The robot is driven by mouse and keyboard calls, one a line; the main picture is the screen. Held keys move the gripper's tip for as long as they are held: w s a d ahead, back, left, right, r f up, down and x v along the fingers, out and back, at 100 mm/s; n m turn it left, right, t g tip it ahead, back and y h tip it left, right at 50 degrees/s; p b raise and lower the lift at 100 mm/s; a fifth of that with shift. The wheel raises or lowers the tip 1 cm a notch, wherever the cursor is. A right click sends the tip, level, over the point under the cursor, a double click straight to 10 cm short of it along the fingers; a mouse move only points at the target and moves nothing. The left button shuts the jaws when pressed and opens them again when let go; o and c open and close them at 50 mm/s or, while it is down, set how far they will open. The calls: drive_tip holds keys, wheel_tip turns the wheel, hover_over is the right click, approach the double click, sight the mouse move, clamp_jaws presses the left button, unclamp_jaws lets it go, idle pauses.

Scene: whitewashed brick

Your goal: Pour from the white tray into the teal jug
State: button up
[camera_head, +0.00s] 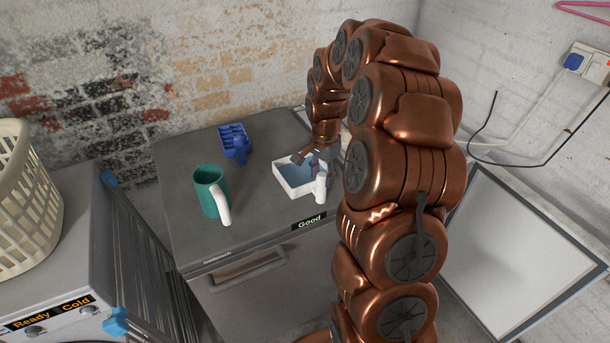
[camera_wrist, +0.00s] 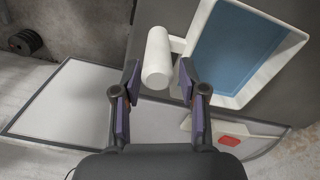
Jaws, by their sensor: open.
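The teal jug (camera_head: 207,185) stands upright on the grey appliance top, at its left, with a white handle towards the front right. The white tray (camera_head: 281,185) sits level on the same top, right of the jug, with blue contents inside. In the wrist view the tray's white rim (camera_wrist: 199,36) and blue contents are at the upper right. The tray's white handle (camera_wrist: 158,57) sticks out towards my gripper. My gripper (camera_wrist: 158,82) is open, with its purple-padded fingers on either side of the handle's near end. In the head view my arm partly hides the gripper.
A blue compartmented holder (camera_head: 234,143) stands behind the tray and jug on the appliance top (camera_head: 190,150). A cream laundry basket (camera_head: 22,190) is on the washing machine at the left. A white framed panel (camera_head: 510,250) lies at the right. Bare room separates jug and tray.

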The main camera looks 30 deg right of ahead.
sight(322, 184)
drive_tip(key=shift+s+f+p, duration=0.15)
drive_tip(key=shift+f+p, duration=0.6)
drive_tip(key=shift+f, duration=1.1)
drive_tip(key=shift+c, duration=0.3)
clamp_jaws()
drive_tip(key=shift+a, duration=0.1)
